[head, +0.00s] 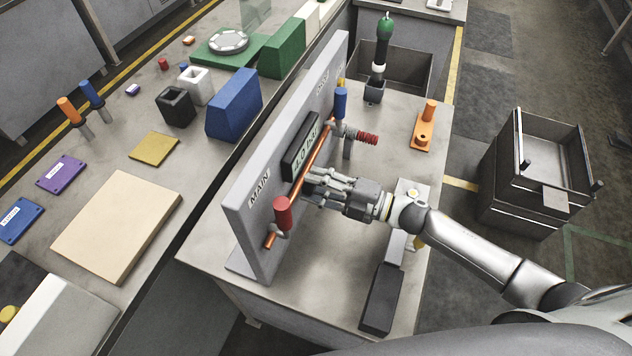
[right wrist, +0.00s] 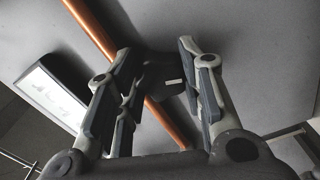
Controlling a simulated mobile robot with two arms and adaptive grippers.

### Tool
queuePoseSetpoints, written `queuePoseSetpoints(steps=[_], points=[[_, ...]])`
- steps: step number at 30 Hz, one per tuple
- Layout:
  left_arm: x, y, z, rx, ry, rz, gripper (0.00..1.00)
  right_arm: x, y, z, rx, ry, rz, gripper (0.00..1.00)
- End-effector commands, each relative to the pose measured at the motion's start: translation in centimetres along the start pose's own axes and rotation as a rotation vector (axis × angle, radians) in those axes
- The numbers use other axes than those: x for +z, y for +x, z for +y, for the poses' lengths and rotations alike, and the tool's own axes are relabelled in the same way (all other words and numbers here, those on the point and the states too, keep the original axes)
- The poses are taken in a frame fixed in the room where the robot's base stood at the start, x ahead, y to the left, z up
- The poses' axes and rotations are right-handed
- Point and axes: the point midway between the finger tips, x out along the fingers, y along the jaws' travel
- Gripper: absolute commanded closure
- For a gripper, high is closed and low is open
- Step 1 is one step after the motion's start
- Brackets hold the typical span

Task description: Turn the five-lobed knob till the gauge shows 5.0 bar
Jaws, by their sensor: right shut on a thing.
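The grey upright panel (head: 262,222) marked MAIN carries a dark gauge with a lit display (head: 303,148). Its small digits are hard to read for certain from here. My right gripper (head: 312,183) reaches the panel face just below the gauge, in front of the copper pipe. In the right wrist view its fingers (right wrist: 158,60) stand on both sides of a dark knob (right wrist: 166,72) with a small pale mark, shut on it. My left gripper is not in view.
A copper pipe (head: 318,153) runs along the panel, with a red-handled valve (head: 282,212) and a blue-handled valve (head: 340,103) close to my gripper. A red ribbed part (head: 367,138) sticks out. An orange part (head: 424,128) and a black block (head: 382,298) lie on the bench.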

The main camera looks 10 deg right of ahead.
Motion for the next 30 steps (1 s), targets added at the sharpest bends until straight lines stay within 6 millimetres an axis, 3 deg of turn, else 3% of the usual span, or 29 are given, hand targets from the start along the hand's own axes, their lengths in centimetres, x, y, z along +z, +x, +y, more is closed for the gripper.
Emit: queuePoseSetpoints(steps=[19, 20, 24, 30], points=[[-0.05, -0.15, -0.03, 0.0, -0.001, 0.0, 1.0, 0.1, -0.06, -0.09, -0.002, 0.052, -0.003, 0.88], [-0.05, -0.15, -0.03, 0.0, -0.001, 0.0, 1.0, 0.1, -0.06, -0.09, -0.002, 0.052, -0.003, 0.63], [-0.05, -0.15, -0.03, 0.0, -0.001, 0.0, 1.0, 0.08, -0.05, -0.08, -0.001, 0.051, -0.002, 0.45], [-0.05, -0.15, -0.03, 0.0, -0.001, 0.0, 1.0, 0.03, -0.02, -0.06, -0.001, 0.051, -0.001, 0.43]])
